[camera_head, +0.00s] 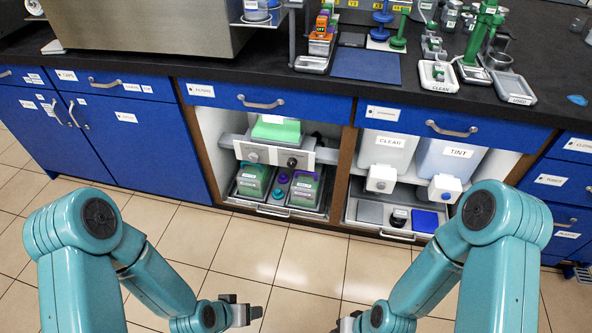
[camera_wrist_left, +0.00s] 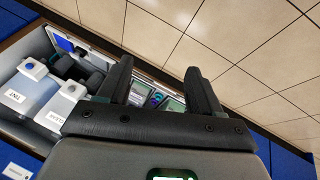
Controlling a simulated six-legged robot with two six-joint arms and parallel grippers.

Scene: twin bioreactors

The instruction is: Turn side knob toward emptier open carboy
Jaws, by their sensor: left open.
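In the head view, a pale panel (camera_head: 271,152) crosses the open left bay below a green-filled vessel (camera_head: 276,129). It carries a grey knob (camera_head: 253,156) and a dark knob (camera_head: 292,162). Below, a left carboy (camera_head: 251,181) and a right carboy with purple handle (camera_head: 304,189) stand in a tray, both with green contents; I cannot tell which is emptier. Small teal caps (camera_head: 277,193) lie between them. My left gripper (camera_head: 248,313) is open and empty in front of the bay, apart from everything. My right gripper (camera_head: 343,324) is at the bottom edge, its jaws unclear.
Blue drawers and a crowded black counter (camera_head: 440,105) are above. Tiled floor in front is clear.

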